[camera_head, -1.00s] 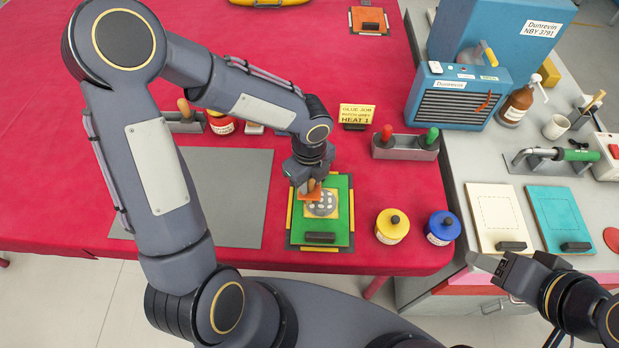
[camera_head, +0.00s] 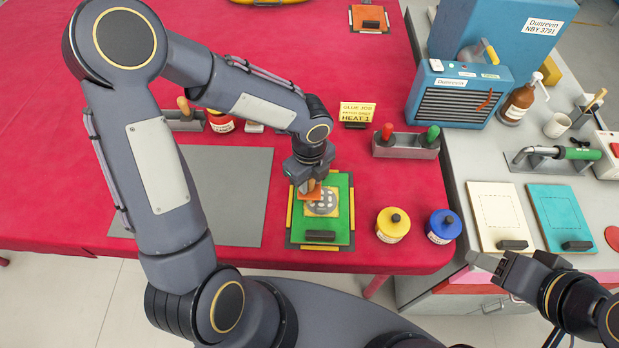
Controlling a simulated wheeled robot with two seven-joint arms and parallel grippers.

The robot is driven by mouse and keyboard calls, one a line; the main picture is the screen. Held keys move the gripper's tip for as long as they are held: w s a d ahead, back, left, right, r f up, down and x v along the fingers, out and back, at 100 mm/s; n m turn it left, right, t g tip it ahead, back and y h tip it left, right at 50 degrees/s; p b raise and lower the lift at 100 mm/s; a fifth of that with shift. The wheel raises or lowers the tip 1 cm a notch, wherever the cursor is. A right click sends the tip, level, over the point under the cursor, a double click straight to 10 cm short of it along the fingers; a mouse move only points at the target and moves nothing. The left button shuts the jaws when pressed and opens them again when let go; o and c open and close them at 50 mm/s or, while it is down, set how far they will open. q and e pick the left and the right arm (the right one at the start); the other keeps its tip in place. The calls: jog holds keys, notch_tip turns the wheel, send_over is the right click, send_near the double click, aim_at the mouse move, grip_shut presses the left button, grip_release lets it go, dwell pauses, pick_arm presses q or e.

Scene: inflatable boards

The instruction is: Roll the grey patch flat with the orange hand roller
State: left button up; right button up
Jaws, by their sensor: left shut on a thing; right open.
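The grey patch (camera_head: 324,203) is a round, mottled disc on a yellow square, on a green board (camera_head: 338,225) in a dark tray at the table's front edge. My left gripper (camera_head: 307,184) points down over the board's upper left part. It is shut on the orange hand roller (camera_head: 311,193), which is at the patch's upper left edge. The gripper hides part of the roller, and I cannot tell whether the roller presses on the patch. My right gripper (camera_head: 488,265) is open and empty at the lower right, in front of the grey bench.
A yellow tin (camera_head: 391,227) and a blue tin (camera_head: 442,228) stand right of the board. A grey mat (camera_head: 225,195) lies left of it. Behind are a yellow sign (camera_head: 356,113) and a grey holder (camera_head: 405,149) with red and green handles.

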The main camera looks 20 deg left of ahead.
pick_arm(q)
jog(key=shift+f, duration=0.35)
